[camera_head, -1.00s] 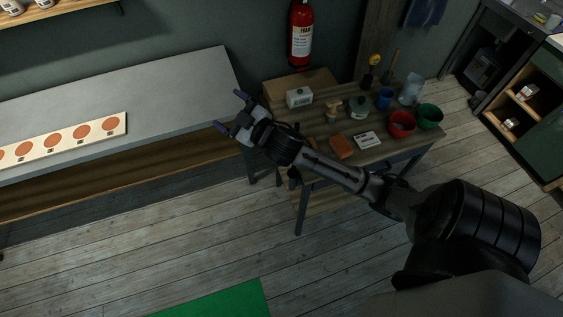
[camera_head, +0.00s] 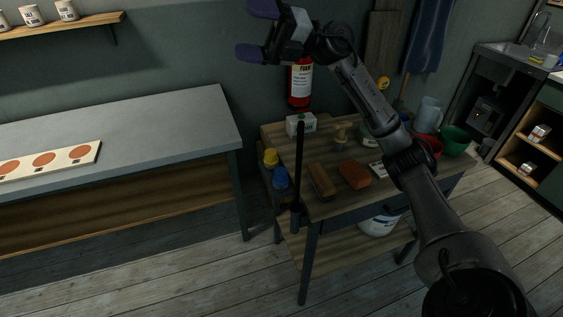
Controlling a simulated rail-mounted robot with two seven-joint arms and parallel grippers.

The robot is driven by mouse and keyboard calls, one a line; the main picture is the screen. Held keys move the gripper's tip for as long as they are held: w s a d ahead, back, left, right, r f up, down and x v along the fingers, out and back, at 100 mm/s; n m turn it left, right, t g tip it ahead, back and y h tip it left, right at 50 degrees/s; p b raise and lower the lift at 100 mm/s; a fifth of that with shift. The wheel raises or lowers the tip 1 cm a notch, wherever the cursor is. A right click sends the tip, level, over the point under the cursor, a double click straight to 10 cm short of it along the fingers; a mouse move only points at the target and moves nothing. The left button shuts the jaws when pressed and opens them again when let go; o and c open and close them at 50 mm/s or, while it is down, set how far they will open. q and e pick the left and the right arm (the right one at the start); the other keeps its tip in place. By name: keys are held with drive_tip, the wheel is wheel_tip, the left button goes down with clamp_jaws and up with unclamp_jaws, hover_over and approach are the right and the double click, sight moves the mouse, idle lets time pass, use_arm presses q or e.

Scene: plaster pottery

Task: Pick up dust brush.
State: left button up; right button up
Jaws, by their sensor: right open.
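A long brown wooden brush-like thing (camera_head: 322,181) lies near the front left of the wooden work table (camera_head: 345,205). It looks like the dust brush, though its bristles are hard to make out. A small upright tan wooden-handled thing (camera_head: 340,134) stands farther back on the same table; I cannot tell what it is. My right gripper (camera_head: 256,31) is open and empty, its purple-tipped fingers apart. It shows high in the view, in front of the wall and well away from the brush. My left gripper is not in view.
An orange-brown block (camera_head: 354,174) lies right of the brush. A dark upright rod (camera_head: 299,165) rises at the table's left side, beside yellow-capped (camera_head: 271,157) and blue-capped (camera_head: 280,178) containers. A white box (camera_head: 300,124) and green bowl (camera_head: 455,140) stand on the table. A fire extinguisher (camera_head: 299,85) hangs behind.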

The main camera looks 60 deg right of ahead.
wheel_tip(320, 180, down, 14)
drive_tip(key=w+d+n+g+h+b, duration=0.1)
drive_tip(key=d+g+h+b, duration=0.1)
drive_tip(key=h+b, duration=0.3)
drive_tip(key=n+g+h+b, duration=0.3)
drive_tip(key=g+h+b, duration=0.25)
drive_tip(key=h, duration=0.55)
approach(282, 171)
drive_tip(key=shift+g, duration=0.55)
drive_tip(key=b+x, duration=0.1)
drive_tip(key=x, duration=0.5)
drive_tip(key=shift+w, duration=0.25)
drive_tip(key=shift+w+f+b, duration=0.3)
drive_tip(key=shift+f, duration=0.3)
drive_tip(key=shift+b+x, duration=1.35)
drive_tip(key=shift+x, duration=1.2)
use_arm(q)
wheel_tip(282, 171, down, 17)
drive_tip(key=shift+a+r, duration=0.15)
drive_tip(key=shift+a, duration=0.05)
use_arm(e)
drive_tip(key=shift+w+a+r, duration=0.1)
drive_tip(key=shift+w, duration=0.1)
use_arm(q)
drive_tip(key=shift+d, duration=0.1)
use_arm(e)
drive_tip(key=shift+c, duration=0.5)
